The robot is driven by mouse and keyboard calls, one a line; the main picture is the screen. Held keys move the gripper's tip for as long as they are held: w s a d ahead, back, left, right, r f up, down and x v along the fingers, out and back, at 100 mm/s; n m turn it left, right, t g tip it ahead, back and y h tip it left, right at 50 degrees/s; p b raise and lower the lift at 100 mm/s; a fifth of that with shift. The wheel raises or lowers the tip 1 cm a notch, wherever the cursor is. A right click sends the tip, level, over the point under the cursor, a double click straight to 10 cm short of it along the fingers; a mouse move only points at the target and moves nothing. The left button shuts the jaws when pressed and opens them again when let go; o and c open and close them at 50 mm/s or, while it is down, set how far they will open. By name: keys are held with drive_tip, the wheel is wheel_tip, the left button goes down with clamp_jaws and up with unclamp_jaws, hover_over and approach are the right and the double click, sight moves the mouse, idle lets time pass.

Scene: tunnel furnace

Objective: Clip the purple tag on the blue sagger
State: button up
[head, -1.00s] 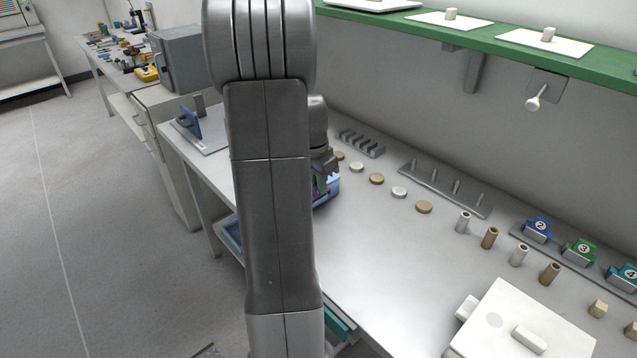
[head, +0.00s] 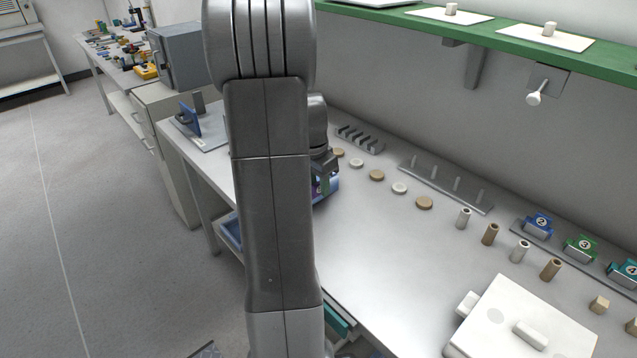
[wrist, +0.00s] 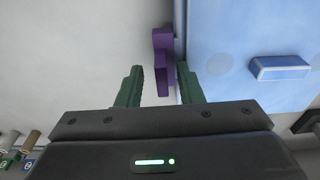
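The blue sagger (wrist: 225,45) fills the right of the wrist view, with a raised light-blue block on its face. In the head view its edge (head: 333,188) shows on the bench, mostly hidden behind my arm. The purple tag (wrist: 161,62) stands at the sagger's left edge in the wrist view and seems to touch it. My gripper (wrist: 160,68) has its green fingers apart, one on each side of the tag's near end. A gap shows between the left finger and the tag. The right finger overlaps the sagger's edge in the picture. My gripper also shows in the head view (head: 324,172).
Several discs (head: 377,175) lie in a row on the bench, with a pegged rack (head: 446,184) behind. Small cylinders (head: 491,234) and numbered blocks (head: 540,225) stand to the right. A white lidded box (head: 528,325) is at the front right. A green shelf (head: 480,35) runs above.

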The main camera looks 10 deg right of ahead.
wheel_tip(320, 180, up, 14)
drive_tip(key=a, duration=0.1)
drive_tip(key=shift+s+a+f, duration=0.15)
drive_tip(key=shift+s+a, duration=0.05)
drive_tip(key=shift+s, duration=0.25)
drive_tip(key=shift+o, duration=0.2)
idle(6.1)
